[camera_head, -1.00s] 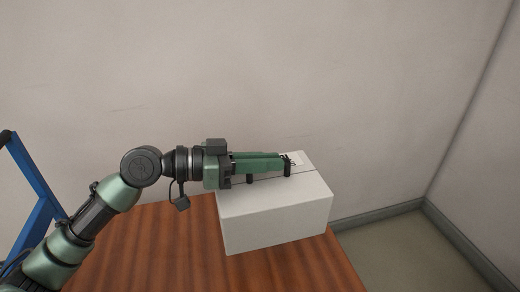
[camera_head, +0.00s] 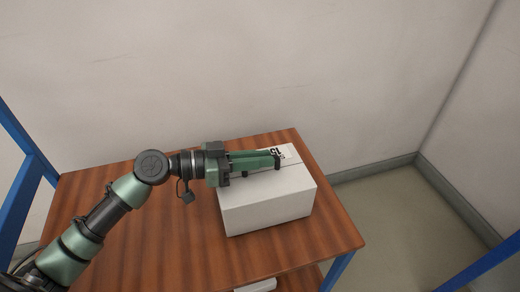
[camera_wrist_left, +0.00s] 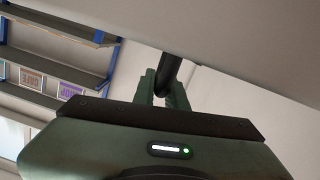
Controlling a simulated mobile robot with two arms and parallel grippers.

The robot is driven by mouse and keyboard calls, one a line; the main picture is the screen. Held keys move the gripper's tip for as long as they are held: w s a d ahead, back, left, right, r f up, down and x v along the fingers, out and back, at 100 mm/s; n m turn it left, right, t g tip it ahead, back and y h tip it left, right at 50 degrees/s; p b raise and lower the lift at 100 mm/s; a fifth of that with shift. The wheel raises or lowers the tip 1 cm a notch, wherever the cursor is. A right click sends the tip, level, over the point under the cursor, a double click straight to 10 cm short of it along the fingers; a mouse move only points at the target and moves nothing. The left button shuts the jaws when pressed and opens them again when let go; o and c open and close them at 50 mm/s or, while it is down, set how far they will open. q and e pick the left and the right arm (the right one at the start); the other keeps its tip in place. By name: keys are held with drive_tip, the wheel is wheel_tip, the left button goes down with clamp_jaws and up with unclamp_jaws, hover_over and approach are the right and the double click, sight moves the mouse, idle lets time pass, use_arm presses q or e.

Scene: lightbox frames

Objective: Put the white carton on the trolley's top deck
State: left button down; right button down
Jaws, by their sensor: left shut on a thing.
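The white carton (camera_head: 267,207) has a label and a dark handle on its top. My left gripper (camera_head: 276,160) reaches across the carton's top from the left and is shut on its handle. In the left wrist view a dark bar passes between its fingers (camera_wrist_left: 166,85). The carton is over the right part of a wood-coloured deck (camera_head: 130,215) with a blue leg, which looks like the trolley's top deck. I cannot tell whether its underside touches the deck. My right gripper is not in view.
Blue posts stand at the left (camera_head: 22,190) and right (camera_head: 485,262) edges. Part of a white thing (camera_head: 256,286) shows below the deck's front edge. A plain wall (camera_head: 240,60) is behind. The deck's left part is clear except for my arm above it.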

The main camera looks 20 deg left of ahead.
use_arm(q)
drive_tip(key=c, duration=1.4)
unclamp_jaws()
drive_tip(key=shift+f, duration=0.15)
drive_tip(key=shift+c, duration=0.2)
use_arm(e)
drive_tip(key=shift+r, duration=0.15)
